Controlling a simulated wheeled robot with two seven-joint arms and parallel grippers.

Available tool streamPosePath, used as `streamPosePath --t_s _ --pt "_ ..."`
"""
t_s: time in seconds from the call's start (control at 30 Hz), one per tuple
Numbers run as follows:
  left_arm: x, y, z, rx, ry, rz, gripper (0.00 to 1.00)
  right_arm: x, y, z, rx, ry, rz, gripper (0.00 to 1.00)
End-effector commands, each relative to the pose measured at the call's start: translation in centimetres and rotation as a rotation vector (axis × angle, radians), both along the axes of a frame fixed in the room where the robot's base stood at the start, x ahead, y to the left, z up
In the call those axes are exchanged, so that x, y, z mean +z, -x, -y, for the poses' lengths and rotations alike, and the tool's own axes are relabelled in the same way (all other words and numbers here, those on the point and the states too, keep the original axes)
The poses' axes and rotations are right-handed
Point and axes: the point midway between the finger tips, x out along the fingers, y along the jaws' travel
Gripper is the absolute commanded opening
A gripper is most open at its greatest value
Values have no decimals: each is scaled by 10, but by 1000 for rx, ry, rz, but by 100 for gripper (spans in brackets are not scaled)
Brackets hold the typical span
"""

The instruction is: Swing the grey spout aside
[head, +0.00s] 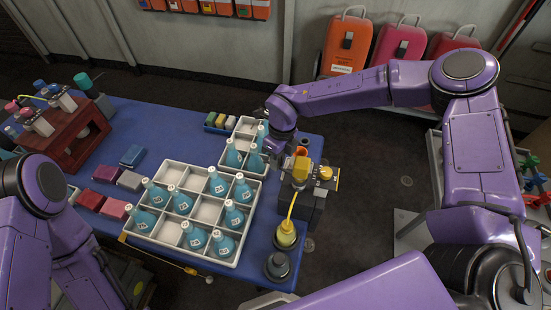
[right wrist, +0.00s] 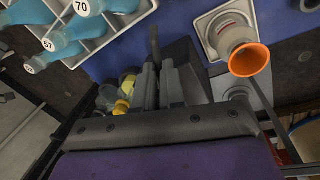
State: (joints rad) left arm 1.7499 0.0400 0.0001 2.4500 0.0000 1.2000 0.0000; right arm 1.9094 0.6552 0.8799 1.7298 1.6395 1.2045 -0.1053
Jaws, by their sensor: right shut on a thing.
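My right gripper (head: 287,160) reaches down over the back of the dark machine with yellow parts (head: 303,195) at the table's right edge. In the right wrist view the gripper (right wrist: 160,67) is shut on a narrow dark grey piece, which looks like the grey spout (right wrist: 154,42); its end sticks out past the fingertips. The wrist hides most of the spout in the head view. An orange-rimmed vessel (right wrist: 249,60) stands beside the fingers, apart from them; its orange rim (head: 302,151) also shows in the head view. My left gripper is out of view.
White crates (head: 172,241) with numbered teal bottles (head: 194,237) stand left of the machine. A yellow bottle (head: 286,236) and a dark round piece (head: 277,266) stand in front of it. A brown rack (head: 75,140) is at far left.

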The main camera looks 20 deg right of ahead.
Motion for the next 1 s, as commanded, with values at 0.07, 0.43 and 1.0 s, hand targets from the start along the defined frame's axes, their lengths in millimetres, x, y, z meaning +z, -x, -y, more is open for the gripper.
streamPosePath --t_s 0.07,0.43,1.0 --pt "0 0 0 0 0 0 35 2 -1 -1 3 -2 5 0" --pt "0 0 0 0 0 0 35 1 -1 -1 2 0 2 35" --pt "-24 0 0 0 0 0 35 86 -10 11 0 -1 7 35"
